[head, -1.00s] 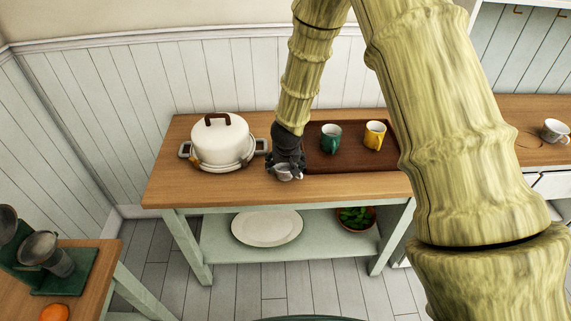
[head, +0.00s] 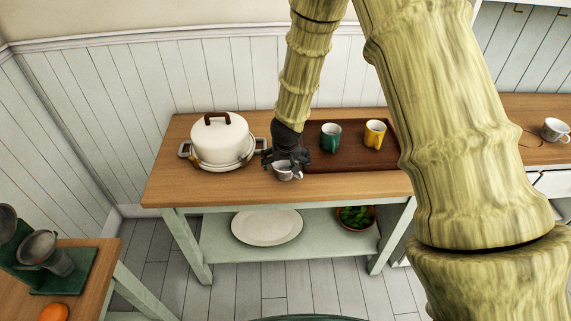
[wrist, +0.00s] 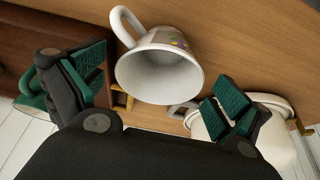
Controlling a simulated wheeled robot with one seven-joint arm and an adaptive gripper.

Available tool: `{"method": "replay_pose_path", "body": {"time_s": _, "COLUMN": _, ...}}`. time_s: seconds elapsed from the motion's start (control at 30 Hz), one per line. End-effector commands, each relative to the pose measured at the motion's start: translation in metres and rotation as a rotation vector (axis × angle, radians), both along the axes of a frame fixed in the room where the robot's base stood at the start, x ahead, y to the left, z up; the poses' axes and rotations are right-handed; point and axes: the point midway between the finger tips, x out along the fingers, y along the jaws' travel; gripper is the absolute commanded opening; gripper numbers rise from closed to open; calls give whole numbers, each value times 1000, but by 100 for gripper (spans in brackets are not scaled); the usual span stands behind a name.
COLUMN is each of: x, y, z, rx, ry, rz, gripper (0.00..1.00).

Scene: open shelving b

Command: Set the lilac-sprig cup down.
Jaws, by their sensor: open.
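The lilac-sprig cup (head: 287,172) is a small white cup standing on the wooden table top, between the white pot and the dark tray. In the wrist view the cup (wrist: 158,75) shows its white inside, its handle at the upper left and a bit of coloured print on its side. My gripper (head: 285,161) is at the cup, just behind and above it in the head view. In the wrist view my gripper's green-padded fingers (wrist: 160,85) are spread wide on either side of the cup, apart from it.
A white lidded pot (head: 219,138) stands left of my gripper. A brown tray (head: 350,159) with a green mug (head: 330,136) and a yellow mug (head: 375,133) lies to the right. The table's front strip (head: 230,188) is clear. Another cup (head: 554,130) stands on the right counter.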

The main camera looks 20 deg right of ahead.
Motion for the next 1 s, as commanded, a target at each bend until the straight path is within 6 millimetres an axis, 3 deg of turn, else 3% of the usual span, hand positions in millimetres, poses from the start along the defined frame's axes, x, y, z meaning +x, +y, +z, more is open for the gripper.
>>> {"method": "replay_pose_path", "body": {"time_s": 0.63, "x": -30, "y": 9, "z": 78, "rx": -2, "ry": -3, "rz": 2, "gripper": 100}}
{"method": "replay_pose_path", "body": {"time_s": 1.0, "x": -39, "y": 11, "z": 98, "rx": -1, "ry": 0, "rz": 2, "gripper": 100}}
